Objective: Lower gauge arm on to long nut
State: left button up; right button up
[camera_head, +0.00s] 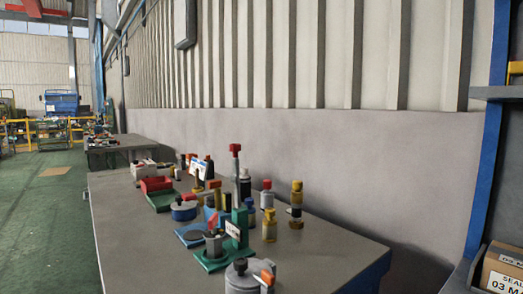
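A green gauge stand stands on the near half of the workbench, with a flat green base (207,262) and a green upright (240,225). A tall grey bar (236,178) with a red block on its top end points straight up above the upright; it looks like the gauge arm. A grey, faceted piece (214,246), which looks like the long nut, stands upright on the base beside the upright. A small reddish part shows at its top. A white label is on the stand. Neither of my grippers is in view.
The grey workbench (130,235) also holds a blue round part (184,211), a red tray (156,184), yellow cylinders (270,226) and a grey round part (242,277) in front. A wall runs behind. A cardboard box (503,270) sits on a shelf at right. Green floor lies open at left.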

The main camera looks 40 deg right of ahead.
aim_at(234, 148)
jog(key=l+z, duration=0.15)
jog(key=z, duration=0.9)
jog(key=u, duration=0.15)
jog(key=j, duration=0.1)
